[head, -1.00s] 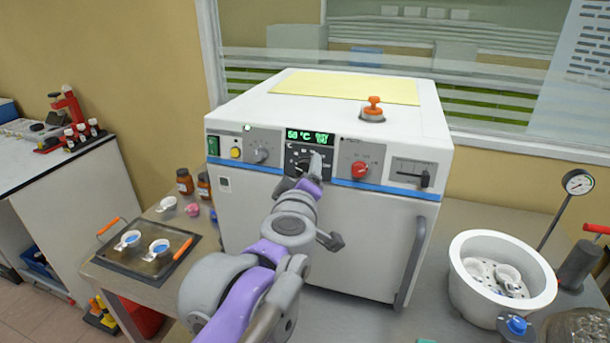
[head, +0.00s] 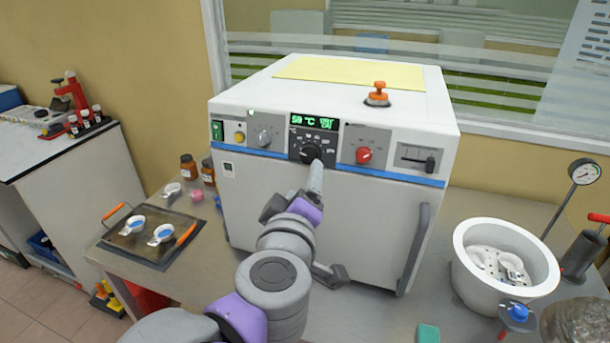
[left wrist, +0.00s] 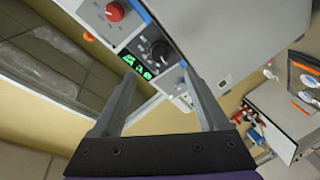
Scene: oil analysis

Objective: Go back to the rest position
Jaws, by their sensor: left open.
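My left gripper (head: 316,176) is in front of the white oven (head: 290,200), just below its black dial (head: 310,153). In the left wrist view its two fingers (left wrist: 158,98) are spread apart with nothing between them. The black dial (left wrist: 160,52) shows beyond the fingertips, apart from them. The green display (head: 314,121) above the dial reads about 50 °C. My right gripper is not in view.
A tray (head: 150,248) with small white cups lies on the bench at left, near brown bottles (head: 188,168). A white pot (head: 505,268) and a pressure gauge (head: 584,171) stand at right. The oven door handle (head: 413,249) sticks out. A red knob (head: 363,155) is beside the dial.

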